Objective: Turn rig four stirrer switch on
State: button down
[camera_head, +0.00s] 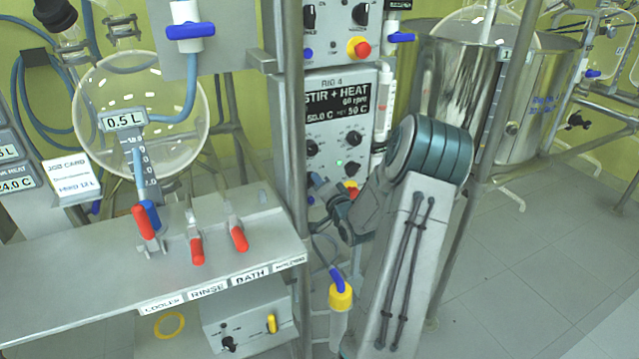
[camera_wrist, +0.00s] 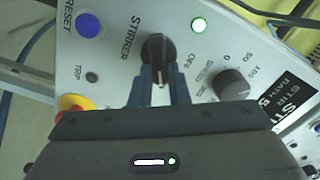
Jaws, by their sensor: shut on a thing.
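In the wrist view, the black stirrer switch (camera_wrist: 157,46) sits beside the word STIRRER. My gripper (camera_wrist: 158,78) has one finger on each side of this knob and is shut on it. The knob's light line points down toward my gripper's body. A green lamp (camera_wrist: 199,25) is lit near the switch, by the word OFF. In the head view my gripper (camera_head: 320,186) is at the panel's lower part, where I cannot make out the switch clearly.
A metal post (camera_head: 292,120) stands just left of the panel. A shelf with red-handled valves (camera_head: 196,250) is at lower left.

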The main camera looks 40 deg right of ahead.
jog(key=c, duration=1.4)
grip_release()
jog(key=p+v, duration=0.1)
jog(key=v, duration=1.3)
jog(key=shift+w, duration=0.1)
